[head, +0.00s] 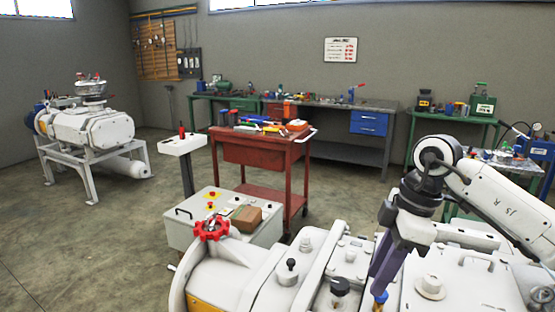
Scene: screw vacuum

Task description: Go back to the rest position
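My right gripper (384,278) comes in from the right and points down over the white vacuum machine (258,280) in the foreground. Its dark purple-grey fingers overlap in this view, so the gap between them is hidden. A small blue and yellow piece (380,300) shows right at the fingertips; I cannot tell whether it is held or only lies behind them. A black knob (340,287) stands on the machine just left of the fingers. A red handwheel (212,229) sits at the machine's left end. My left gripper is not in view.
A grey control box (180,234) with a brown block (247,218) on top stands behind the machine. A red tool cart (259,154) stands beyond it. Workbenches line the back wall. Another white machine (92,126) is at the far left. The floor at left is clear.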

